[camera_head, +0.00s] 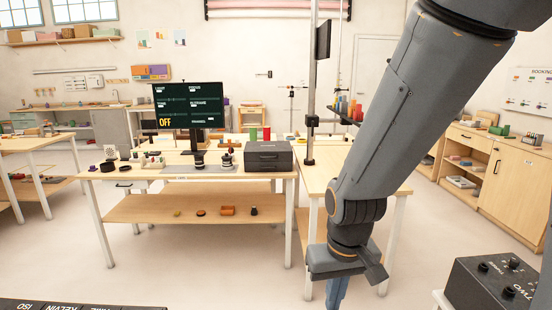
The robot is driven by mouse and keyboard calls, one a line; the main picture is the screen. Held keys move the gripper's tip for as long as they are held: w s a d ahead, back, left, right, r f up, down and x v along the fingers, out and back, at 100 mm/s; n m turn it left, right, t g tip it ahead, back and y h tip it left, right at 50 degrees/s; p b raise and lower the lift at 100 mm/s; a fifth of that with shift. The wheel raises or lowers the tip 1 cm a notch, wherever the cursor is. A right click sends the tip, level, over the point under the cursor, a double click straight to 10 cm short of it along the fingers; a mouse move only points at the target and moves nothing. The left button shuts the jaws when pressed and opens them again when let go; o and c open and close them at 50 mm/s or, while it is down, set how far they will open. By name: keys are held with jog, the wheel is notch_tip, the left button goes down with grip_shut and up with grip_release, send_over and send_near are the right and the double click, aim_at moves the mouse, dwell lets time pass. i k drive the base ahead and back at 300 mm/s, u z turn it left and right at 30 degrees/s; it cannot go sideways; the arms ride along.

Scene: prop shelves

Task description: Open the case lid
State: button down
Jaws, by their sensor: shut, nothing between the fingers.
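The case (268,156) is a dark grey box on the right part of the wooden table. Its lid looks closed, and a small latch or handle shows on its front. My gripper (337,292) hangs at the bottom of the picture, right of the case and much nearer to me, pointing down. Its fingers are together with nothing visible between them, and their tips run close to the lower picture edge. It is apart from the case.
A monitor reading OFF (189,108) and small props stand left of the case on the table (135,207). A pole (310,90) rises just right of the case. A dark control box (492,284) is at lower right. The floor before the table is clear.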

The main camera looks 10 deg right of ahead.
aim_at(254, 151)
jog(key=z, duration=0.55)
jog(key=i, duration=2)
jog(key=u, duration=0.55)
jog(key=i, duration=0.3)
jog(key=u, duration=0.35)
